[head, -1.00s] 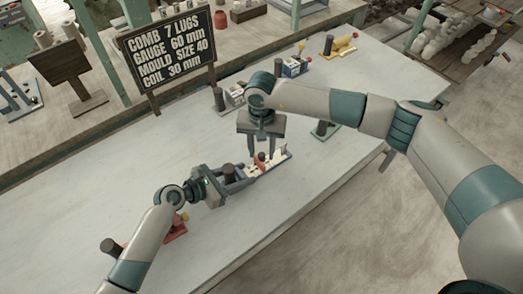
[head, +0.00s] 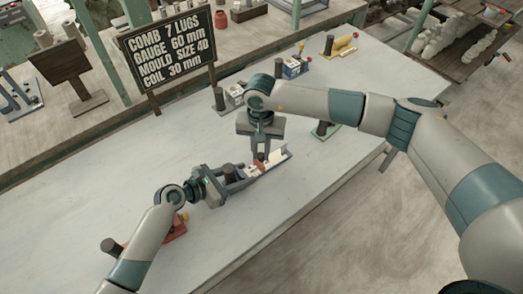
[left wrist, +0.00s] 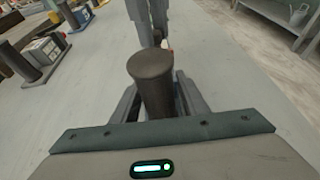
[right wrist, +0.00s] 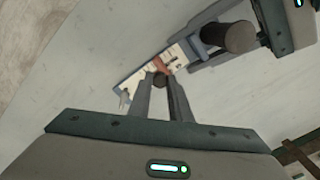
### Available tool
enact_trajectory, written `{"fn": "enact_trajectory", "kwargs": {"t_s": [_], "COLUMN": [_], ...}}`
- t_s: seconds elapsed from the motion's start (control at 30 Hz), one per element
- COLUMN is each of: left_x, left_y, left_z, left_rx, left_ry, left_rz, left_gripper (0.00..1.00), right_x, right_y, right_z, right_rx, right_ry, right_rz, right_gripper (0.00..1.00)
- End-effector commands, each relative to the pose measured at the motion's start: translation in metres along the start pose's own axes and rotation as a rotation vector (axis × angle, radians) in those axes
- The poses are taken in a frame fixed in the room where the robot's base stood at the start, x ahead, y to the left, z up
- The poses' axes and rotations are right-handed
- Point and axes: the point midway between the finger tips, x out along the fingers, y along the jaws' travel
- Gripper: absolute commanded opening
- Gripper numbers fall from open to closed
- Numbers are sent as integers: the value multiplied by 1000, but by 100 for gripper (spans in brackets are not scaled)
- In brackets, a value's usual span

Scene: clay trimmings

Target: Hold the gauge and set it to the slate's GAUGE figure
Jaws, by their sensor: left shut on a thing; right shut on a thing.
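The gauge (head: 277,159) lies on the pale table, a blue and white bar with dark marks; its markings also show in the right wrist view (right wrist: 139,79), too small to read. My left gripper (head: 236,178) is shut on its dark round post (left wrist: 153,85). My right gripper (head: 261,152) points down and is shut on the small dark knob (right wrist: 160,80) of the red slider (right wrist: 161,65). The fingers partly hide the slider, and I cannot tell its setting. The slate (head: 170,48) reads COMB 7 LUGS, GAUGE 60 mm, MOULD SIZE 40, COIL 30 mm.
A red tool (head: 176,228) is beside my left arm. The table's front middle is clear.

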Motion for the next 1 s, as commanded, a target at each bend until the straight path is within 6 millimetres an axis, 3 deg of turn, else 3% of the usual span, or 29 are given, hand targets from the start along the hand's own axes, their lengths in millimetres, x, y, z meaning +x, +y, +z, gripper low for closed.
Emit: {"fn": "enact_trajectory", "kwargs": {"t_s": [0.1, 0.13, 0.2, 0.67, 1.0], "left_x": [0, 0, 0, 0, 0], "left_y": [0, 0, 0, 0, 0], "left_z": [-2, -2, -2, -2, -2], "left_rx": [-1, -1, -1, -1, -1], "left_ry": [3, 3, 3, 3, 3], "left_rz": [-1, -1, -1, -1, -1], "left_gripper": [5, 5, 5, 5, 5], "right_x": [0, 0, 0, -7, -52], "right_y": [-1, -1, -1, -1, -1], "right_z": [1, 1, 1, 0, 0], "right_rx": [-2, -2, -2, -2, -3], "right_ry": [-2, -2, -1, 1, 3], "right_rz": [-2, -1, -1, -2, -3], "right_gripper": [0, 22, 37, 37, 37]}}
